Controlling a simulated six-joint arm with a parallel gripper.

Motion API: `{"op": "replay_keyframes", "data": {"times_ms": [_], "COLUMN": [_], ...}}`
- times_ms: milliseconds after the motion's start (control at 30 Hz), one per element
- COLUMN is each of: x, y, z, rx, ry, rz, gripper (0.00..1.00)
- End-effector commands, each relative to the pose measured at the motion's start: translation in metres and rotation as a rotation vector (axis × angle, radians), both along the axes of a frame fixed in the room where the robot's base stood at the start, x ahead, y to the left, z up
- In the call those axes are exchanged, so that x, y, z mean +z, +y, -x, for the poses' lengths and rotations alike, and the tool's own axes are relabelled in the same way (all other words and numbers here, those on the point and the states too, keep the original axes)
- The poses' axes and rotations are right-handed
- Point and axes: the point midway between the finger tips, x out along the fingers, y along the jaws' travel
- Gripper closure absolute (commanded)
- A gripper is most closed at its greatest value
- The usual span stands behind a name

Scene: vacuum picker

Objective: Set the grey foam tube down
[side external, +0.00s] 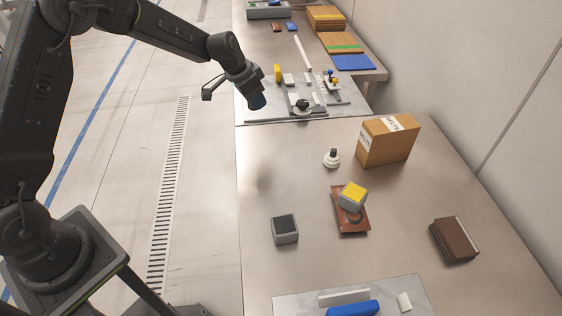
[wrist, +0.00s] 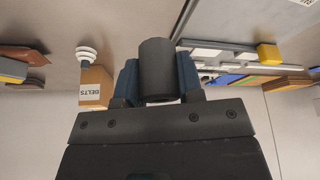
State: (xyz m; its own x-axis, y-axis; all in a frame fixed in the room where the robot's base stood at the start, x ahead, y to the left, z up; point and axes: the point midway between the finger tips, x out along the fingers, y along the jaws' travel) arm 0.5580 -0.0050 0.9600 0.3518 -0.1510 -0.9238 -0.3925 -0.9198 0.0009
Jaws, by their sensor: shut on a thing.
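The grey foam tube (wrist: 157,68) is a dark grey cylinder in the wrist view. My gripper (wrist: 158,82) is shut on it, with one dark blue finger on each side. In the side external view my gripper (side external: 257,101) hangs in the air at the left edge of the metal table (side external: 300,175), near the seam with the far table section. The tube can hardly be told apart from the dark fingers there.
A cardboard box (side external: 386,142), a white suction cup (side external: 332,159), a brown tray (side external: 350,222) with a grey-and-yellow block (side external: 352,196), a grey box with a dark top (side external: 285,229) and a brown block (side external: 454,240) stand on the table. Bare table lies left of them.

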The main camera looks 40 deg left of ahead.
Motion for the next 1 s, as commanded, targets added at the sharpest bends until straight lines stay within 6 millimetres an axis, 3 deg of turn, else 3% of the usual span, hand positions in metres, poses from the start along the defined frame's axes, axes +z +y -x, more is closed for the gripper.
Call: {"op": "replay_keyframes", "data": {"times_ms": [600, 833, 1000], "x": [0.003, 0.001, -0.019], "y": [-0.041, -0.055, -0.087], "z": [0.094, 0.106, 0.101], "rx": [-1.010, -1.168, -1.174], "ry": [-0.002, -0.001, 0.000], "rz": [0.003, 0.003, 0.003], "gripper": [0.88, 0.88, 0.88]}}
